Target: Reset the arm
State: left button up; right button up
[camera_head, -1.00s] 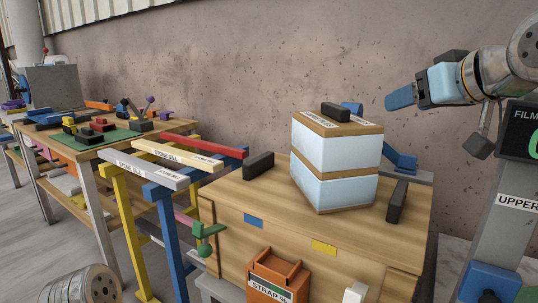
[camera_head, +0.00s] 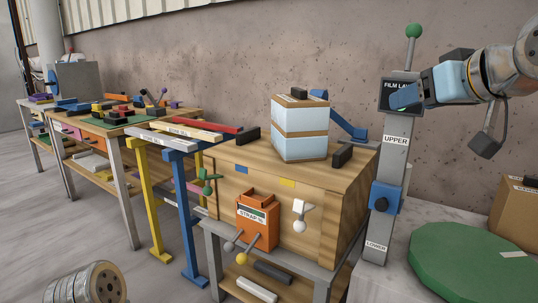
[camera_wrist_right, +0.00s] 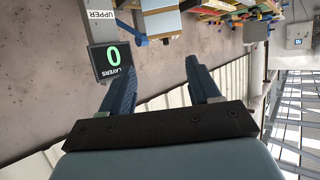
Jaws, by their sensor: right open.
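My right arm comes in from the right edge of the head view. Its gripper (camera_head: 405,96) has blue fingers and is raised, overlapping the dark sign of the grey post. In the right wrist view the gripper (camera_wrist_right: 160,78) is open, with nothing between its two blue fingers. A metal joint of my left arm (camera_head: 88,285) shows at the lower left of the head view. My left gripper is out of view.
A grey film post (camera_head: 396,155) stands beside a wooden bench (camera_head: 225,152) carrying a wrapped box stack (camera_head: 300,118). A green turntable (camera_head: 470,255) is at the lower right, near a cardboard box (camera_head: 515,210). Trestles and a cluttered table (camera_head: 180,115) stand left. Floor at left is open.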

jog(key=w+a+f+g, duration=0.2)
jog(key=w+a+f, duration=0.1)
jog(key=w+f, duration=0.6)
jog(key=w+a+f+g, duration=0.1)
jog(key=a+f, duration=0.1)
jog(key=f, duration=1.1)
jog(key=w+a+f+m+g+y, duration=0.1)
jog(key=w+a+f+g, duration=0.15)
jog(key=f, duration=0.95)
jog(key=w+a+f+g, duration=0.1)
jog(key=a+f, duration=0.1)
jog(key=f, duration=1.1)
jog(key=s+a+f+m+g, duration=0.1)
jog(key=s+a+f+g, duration=0.1)
jog(key=s+f, duration=0.7)
jog(key=s+a+f+m+g, duration=0.15)
jog(key=s+f, duration=0.25)
jog(key=f, duration=0.8)
jog(key=s+f+g, duration=0.1)
jog(key=s+f, duration=0.4)
jog(key=s, duration=0.3)
jog(key=s+a+f+g, duration=0.1)
jog(key=s+f, duration=0.3)
jog(key=s, duration=0.4)
jog(key=shift+f+y, duration=0.3)
jog(key=shift+f, duration=0.05)
jog(key=shift+m, duration=0.25)
